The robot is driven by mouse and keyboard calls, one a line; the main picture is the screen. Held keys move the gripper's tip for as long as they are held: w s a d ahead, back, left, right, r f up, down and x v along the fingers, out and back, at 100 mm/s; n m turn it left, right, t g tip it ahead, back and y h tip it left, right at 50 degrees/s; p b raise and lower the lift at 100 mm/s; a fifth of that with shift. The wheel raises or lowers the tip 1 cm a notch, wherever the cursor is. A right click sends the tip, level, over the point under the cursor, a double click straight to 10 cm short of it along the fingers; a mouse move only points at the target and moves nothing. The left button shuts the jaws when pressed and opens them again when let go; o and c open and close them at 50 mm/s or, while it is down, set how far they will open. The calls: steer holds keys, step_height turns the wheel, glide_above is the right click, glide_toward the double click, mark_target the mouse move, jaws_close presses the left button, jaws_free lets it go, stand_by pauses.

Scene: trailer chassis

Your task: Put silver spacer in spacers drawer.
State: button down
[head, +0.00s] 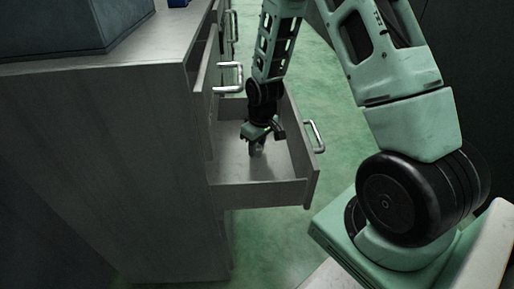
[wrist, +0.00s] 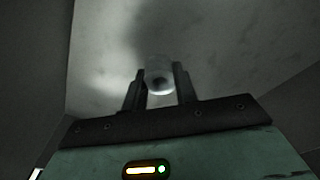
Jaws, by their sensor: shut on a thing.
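My gripper (head: 257,145) reaches down inside an open drawer (head: 262,193) of the grey cabinet in the head view. In the wrist view my gripper (wrist: 160,84) is shut on the silver spacer (wrist: 159,69), a short pale ring held between the two fingertips. The spacer also shows small and dim below the fingers in the head view (head: 257,151). The drawer floor (wrist: 215,40) lies beyond it in the wrist view. I cannot tell whether the spacer touches the floor. No label on the drawer is readable.
The cabinet (head: 110,160) stands on the left, with a dark box (head: 70,25) on top. Other drawer fronts with metal handles (head: 230,78) are near the open drawer. The drawer walls surround my gripper closely. Green floor (head: 280,245) is clear below.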

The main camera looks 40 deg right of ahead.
steer(key=shift+f, duration=0.1)
steer(key=c, duration=1.1)
jaws_free()
steer(key=r+p, duration=0.1)
steer(key=r, duration=0.1)
steer(key=r+p, duration=0.1)
steer(key=r, duration=0.2)
steer(key=s+r, duration=0.1)
steer(key=r, duration=0.1)
steer(key=shift+d+r+p, duration=0.1)
steer(key=shift+r+p, duration=0.25)
steer(key=shift+p, duration=0.05)
